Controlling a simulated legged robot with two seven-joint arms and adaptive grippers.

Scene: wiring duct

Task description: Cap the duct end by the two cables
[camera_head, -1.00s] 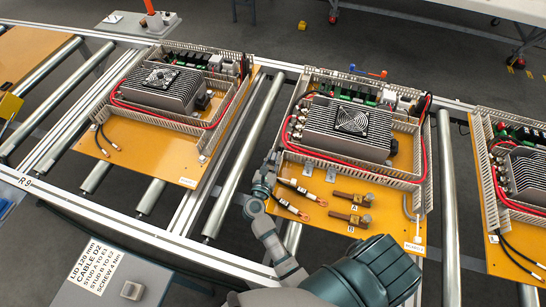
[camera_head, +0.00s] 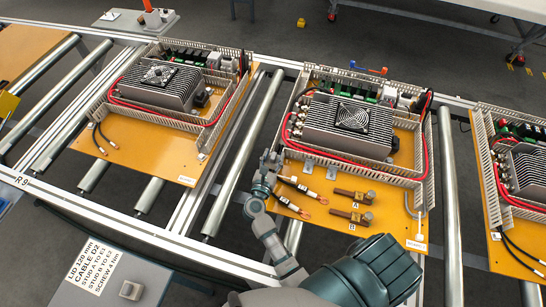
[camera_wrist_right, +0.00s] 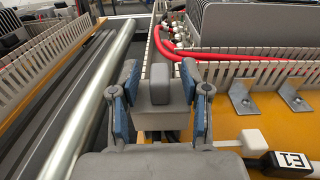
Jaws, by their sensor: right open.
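My right gripper (camera_head: 267,170) is at the front left corner of the middle orange panel (camera_head: 325,235), by the slotted duct (camera_head: 350,170) and the two black cables with white tags. In the right wrist view my right gripper (camera_wrist_right: 160,95) has its blue-padded fingers apart. A grey rounded block (camera_wrist_right: 158,84), which looks like the end cap, stands between them at the duct corner, with a gap visible on each side. I cannot tell how fully it sits on the duct end. The cable tagged E1 (camera_wrist_right: 290,162) lies at the lower right. My left gripper is out of view.
Two grey angle brackets (camera_wrist_right: 242,97) stand just right of the fingers. Red cables (camera_wrist_right: 190,52) run along the duct. A metal roller (camera_wrist_right: 88,105) lies to the left. A grey box (camera_head: 110,280) bears a printed label.

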